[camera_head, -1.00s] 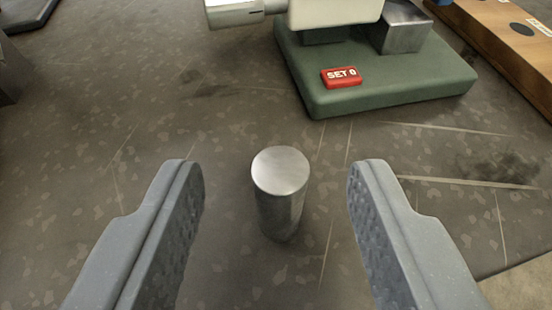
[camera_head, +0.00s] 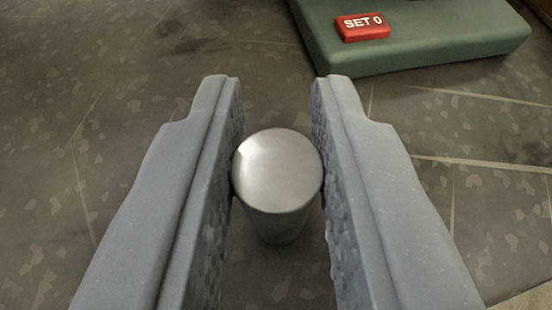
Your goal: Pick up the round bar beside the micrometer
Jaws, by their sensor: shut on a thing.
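The round bar (camera_head: 277,172) is a short, smooth steel cylinder standing upright, seen from above with its bright top face toward me. My gripper (camera_head: 277,85) has its two grey, dimpled fingers on either side of the bar, shut on it. The fingertips reach past the bar on its far side. The bar's lower end is in shade, and I cannot tell whether it touches the surface. Of the micrometer, only the green base (camera_head: 430,50) with a red "SET 0" block (camera_head: 362,27) shows at the upper right; its upper part is out of view.
The dark, speckled, scratched surface (camera_head: 90,120) is clear to the left and around the bar. The green base is the nearest obstacle, beyond the right fingertip. A paler area (camera_head: 530,300) shows past the surface's edge at the lower right.

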